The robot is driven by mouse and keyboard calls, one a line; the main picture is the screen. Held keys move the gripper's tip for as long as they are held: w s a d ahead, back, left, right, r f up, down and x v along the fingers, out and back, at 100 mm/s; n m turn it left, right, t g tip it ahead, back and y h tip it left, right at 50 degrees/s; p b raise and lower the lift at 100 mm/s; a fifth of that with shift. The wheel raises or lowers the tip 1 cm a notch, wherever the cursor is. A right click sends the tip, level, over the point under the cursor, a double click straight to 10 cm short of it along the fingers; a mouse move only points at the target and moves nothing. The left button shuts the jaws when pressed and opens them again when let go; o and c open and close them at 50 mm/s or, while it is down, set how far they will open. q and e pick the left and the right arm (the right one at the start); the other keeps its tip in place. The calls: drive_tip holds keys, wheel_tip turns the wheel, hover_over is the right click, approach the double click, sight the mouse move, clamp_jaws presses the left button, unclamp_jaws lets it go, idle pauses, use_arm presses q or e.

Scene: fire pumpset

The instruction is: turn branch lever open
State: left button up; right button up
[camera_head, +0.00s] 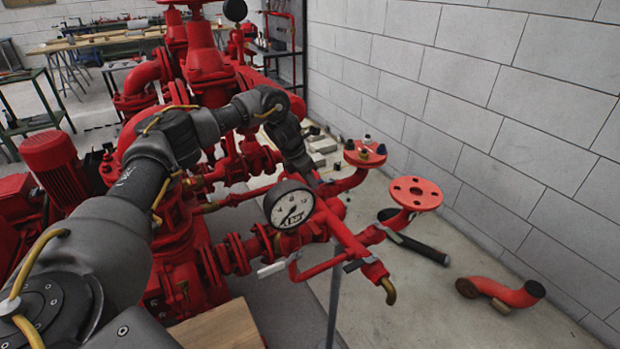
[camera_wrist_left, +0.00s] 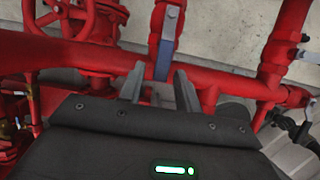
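In the left wrist view, a blue-grey flat lever (camera_wrist_left: 165,58) hangs from a valve on a red branch pipe (camera_wrist_left: 170,18). My left gripper (camera_wrist_left: 159,70) is open, with its two grey fingers on either side of the lever's free end. Gaps show between the lever and both fingers. In the head view my left arm reaches over the red pump piping, and its hand end is largely hidden behind the pressure gauge (camera_head: 290,205). The gripped area and this lever cannot be made out there. My right gripper is in neither view.
Another pale lever (camera_head: 272,269) and a dark lever (camera_head: 356,265) sit on the front red pipes. Red flanges (camera_head: 415,193) stand to the right, near a block wall (camera_head: 480,90). A loose red elbow pipe (camera_head: 508,292) lies on the floor. A wooden block (camera_head: 215,328) is at the front.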

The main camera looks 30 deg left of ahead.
use_arm(q)
drive_tip(key=shift+o, duration=0.3)
drive_tip(key=shift+d, duration=0.1)
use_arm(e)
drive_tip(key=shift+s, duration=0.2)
use_arm(q)
drive_tip(key=shift+r, duration=0.1)
drive_tip(key=shift+r, duration=0.35)
drive_tip(key=v, duration=1)
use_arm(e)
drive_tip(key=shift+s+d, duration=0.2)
use_arm(q)
drive_tip(key=shift+s, duration=0.1)
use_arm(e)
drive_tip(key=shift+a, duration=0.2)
